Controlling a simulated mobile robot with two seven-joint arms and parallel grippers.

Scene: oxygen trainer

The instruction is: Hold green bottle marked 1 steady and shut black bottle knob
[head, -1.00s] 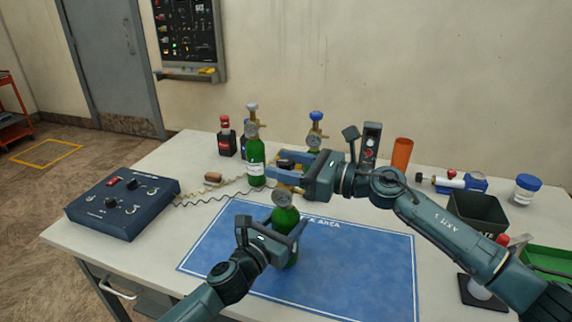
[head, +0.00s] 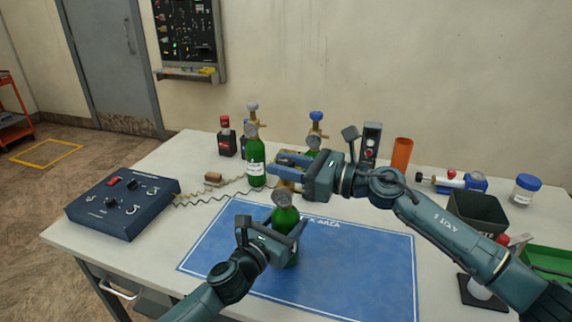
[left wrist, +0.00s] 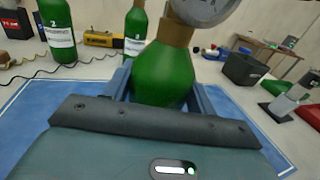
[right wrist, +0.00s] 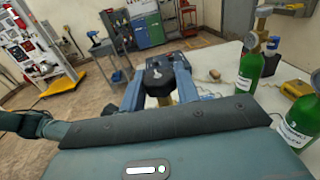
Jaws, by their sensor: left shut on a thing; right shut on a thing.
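A green bottle (head: 284,222) with a brass neck and round gauge (head: 282,198) stands upright on the blue mat (head: 350,270). Its number does not show. My left gripper (head: 274,230) is shut around its body; the left wrist view shows the bottle (left wrist: 165,75) between the fingers. My right gripper (head: 288,163) is above the bottle, its fingers pointing left. In the right wrist view, it is shut on the black knob (right wrist: 158,75), with brass below it. In the head view the right gripper mostly hides the knob.
Behind stand a green bottle marked 2 (left wrist: 57,35) with a grey knob and another with a blue knob (head: 316,116). A dark blue control box (head: 122,204) is at the left. An orange cup (head: 402,153) and black bin (head: 474,215) are at the right.

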